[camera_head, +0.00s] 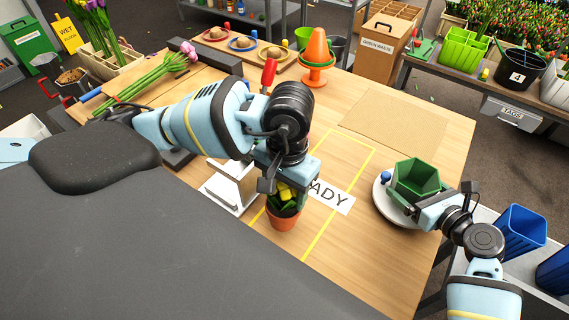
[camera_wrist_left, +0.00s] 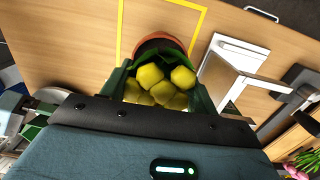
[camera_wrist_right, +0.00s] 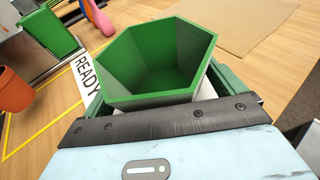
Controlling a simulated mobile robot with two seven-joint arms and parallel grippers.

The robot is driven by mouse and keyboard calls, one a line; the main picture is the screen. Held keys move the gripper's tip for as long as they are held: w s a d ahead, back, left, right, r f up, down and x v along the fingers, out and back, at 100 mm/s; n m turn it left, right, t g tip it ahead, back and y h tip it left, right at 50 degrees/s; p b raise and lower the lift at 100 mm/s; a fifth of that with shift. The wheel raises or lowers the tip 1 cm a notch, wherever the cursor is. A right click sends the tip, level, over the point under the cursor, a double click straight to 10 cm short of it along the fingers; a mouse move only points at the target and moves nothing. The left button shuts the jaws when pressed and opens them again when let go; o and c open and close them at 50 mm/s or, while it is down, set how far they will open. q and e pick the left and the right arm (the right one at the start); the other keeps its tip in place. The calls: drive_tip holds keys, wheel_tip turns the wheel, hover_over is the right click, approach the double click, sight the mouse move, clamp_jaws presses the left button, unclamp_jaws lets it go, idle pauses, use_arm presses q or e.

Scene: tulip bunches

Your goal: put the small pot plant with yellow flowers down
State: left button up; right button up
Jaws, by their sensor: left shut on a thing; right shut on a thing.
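The small pot plant (camera_head: 284,212) has yellow flowers, green leaves and a terracotta pot. It is upright at the yellow-taped area (camera_head: 322,235) beside the READY label (camera_head: 330,196). My left gripper (camera_head: 280,180) is above it, shut on the plant. In the left wrist view the yellow flowers (camera_wrist_left: 160,85) sit between the fingers, with the pot rim beyond. I cannot tell whether the pot touches the table. My right gripper (camera_head: 425,205) is shut on a green hexagonal planter (camera_head: 416,180); the planter also shows in the right wrist view (camera_wrist_right: 160,60).
A round white stand (camera_head: 383,204) is under the green planter. A white-framed stand (camera_head: 228,190) is close left of the plant. A brown mat (camera_head: 395,128) and an orange cone (camera_head: 317,55) are further back.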

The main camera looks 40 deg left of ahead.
idle(0.5)
use_arm(q)
drive_tip(key=w+d+r+n, duration=0.4)
drive_tip(key=w+d+r, duration=0.15)
drive_tip(key=w, duration=0.55)
drive_tip(key=w+d+r+n, duration=0.35)
drive_tip(key=w+d, duration=0.35)
drive_tip(key=w, duration=0.3)
use_arm(e)
drive_tip(key=shift+f, duration=0.1)
drive_tip(key=shift+d, duration=0.1)
use_arm(q)
drive_tip(key=w+d+r+m, duration=0.1)
drive_tip(key=d+r+m, duration=0.1)
drive_tip(key=d, duration=0.7)
wheel_tip(320, 180, down, 10)
drive_tip(key=shift+w+r+t, duration=0.15)
drive_tip(key=shift+w+t, duration=0.1)
drive_tip(key=shift+t, duration=0.15)
drive_tip(key=shift+n, duration=0.25)
drive_tip(key=o, duration=1.6)
drive_tip(key=shift+c, duration=0.2)
